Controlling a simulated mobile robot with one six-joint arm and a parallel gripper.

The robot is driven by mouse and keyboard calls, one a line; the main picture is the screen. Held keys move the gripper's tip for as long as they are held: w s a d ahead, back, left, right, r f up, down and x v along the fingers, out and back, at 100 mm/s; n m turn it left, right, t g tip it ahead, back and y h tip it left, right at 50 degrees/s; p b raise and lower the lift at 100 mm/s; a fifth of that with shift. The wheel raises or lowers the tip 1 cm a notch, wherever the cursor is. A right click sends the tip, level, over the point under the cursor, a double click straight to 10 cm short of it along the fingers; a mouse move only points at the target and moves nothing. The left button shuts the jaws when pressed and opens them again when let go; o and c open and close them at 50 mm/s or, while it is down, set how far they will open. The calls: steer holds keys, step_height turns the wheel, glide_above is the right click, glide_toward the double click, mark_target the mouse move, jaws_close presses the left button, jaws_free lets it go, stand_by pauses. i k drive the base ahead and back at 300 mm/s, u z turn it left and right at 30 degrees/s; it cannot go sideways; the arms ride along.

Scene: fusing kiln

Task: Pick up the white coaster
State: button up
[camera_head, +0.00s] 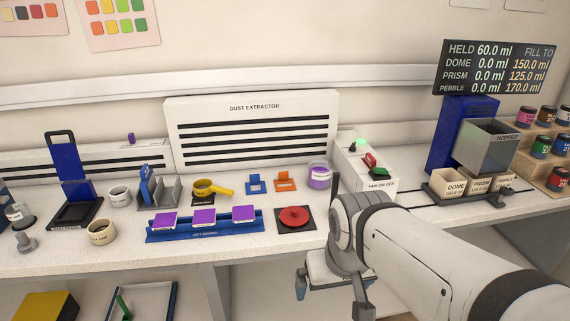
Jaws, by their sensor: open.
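I cannot make out a separate all-white coaster. Three flat square pieces with purple tops and pale edges, a left one (164,219), a middle one (203,216) and a right one (245,214), sit in a row on a blue rack (190,234) on the bench. Whether one of them is the white coaster, I cannot tell. My gripper (331,300) is open, with its fingers apart and nothing seen between them. It hangs in front of the bench's front edge, right of the rack and lower in the picture. My arm hides part of the bench at the right.
A red disc on a dark square base (294,217) stands right of the rack. A yellow handled tool (211,189), a purple-filled jar (319,176) and a cream cup (101,232) stand around it. A hopper (490,146) stands at the right. Bare bench (185,255) lies before the rack.

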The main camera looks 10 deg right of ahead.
mark_target(164, 221)
steer(key=z, duration=0.95)
steer(key=k, duration=0.8)
steer(key=u, duration=1.5)
steer(key=i, duration=1.65)
steer(key=u, duration=0.05)
